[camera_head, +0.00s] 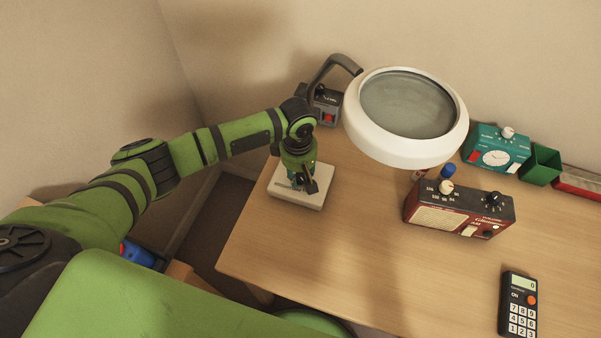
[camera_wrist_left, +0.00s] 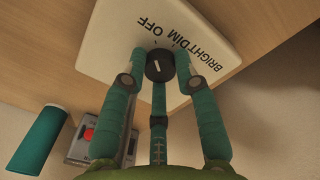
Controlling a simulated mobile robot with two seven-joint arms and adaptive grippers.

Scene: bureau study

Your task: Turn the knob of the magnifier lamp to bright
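The magnifier lamp has a white ring head (camera_head: 408,115) with a grey lens, and a dark curved arm (camera_head: 330,68). A pale base plate (camera_head: 305,198) lies at the desk's left edge. In the left wrist view this plate (camera_wrist_left: 105,45) carries a black round knob (camera_wrist_left: 159,65) with a short white mark, and the words OFF, DIM and BRIGHT. The mark seems nearer OFF than BRIGHT. My left gripper (camera_head: 308,182) is over the plate. In the wrist view its teal fingers (camera_wrist_left: 160,62) are closed in around the knob, seemingly touching its sides. My right gripper is not in view.
A grey box with a red switch (camera_head: 327,108) stands behind the plate. The desk's front middle is clear.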

